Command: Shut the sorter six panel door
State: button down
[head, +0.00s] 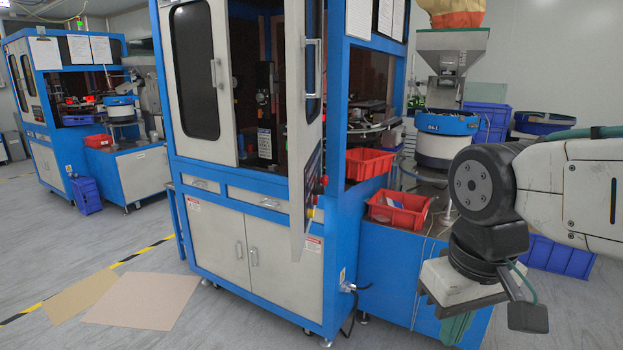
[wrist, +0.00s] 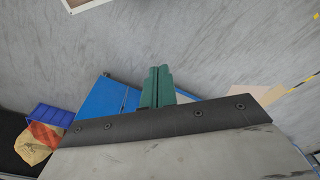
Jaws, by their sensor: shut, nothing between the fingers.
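The sorter (head: 257,208) is a blue-framed cabinet with white doors in the middle of the head view. Its right front door (head: 308,130) stands open, swung out towards me and seen nearly edge-on. That door is white with a dark window and a vertical handle (head: 314,68). The left front door (head: 196,75) looks shut. My gripper (head: 455,329) hangs at the lower right of the head view, apart from the door, and points down. Its green fingers (wrist: 157,87) are together and empty in the wrist view. The door cannot be made out in the wrist view.
Red bins (head: 398,208) and (head: 369,163) sit at the sorter's right side. A feeder with a hopper (head: 449,52) stands behind them. A blue crate (head: 560,256) is on the floor behind my arm. Cardboard sheets (head: 140,299) lie at front left. The floor before the sorter is otherwise clear.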

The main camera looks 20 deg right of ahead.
jog(key=w+a+r+m+t+y, duration=0.25)
jog(key=w+r, duration=0.25)
jog(key=w, duration=0.9)
jog(key=w+a+r+m+t+y, duration=0.1)
jog(key=w+r+t, duration=0.3)
jog(key=w, duration=1.1)
send_near(300, 219)
jog(key=w+f, duration=0.3)
jog(key=f, duration=0.1)
jog(key=shift+w+a+r+g, duration=0.2)
jog(key=shift+w+a+g, duration=0.15)
jog(key=shift+a, duration=0.15)
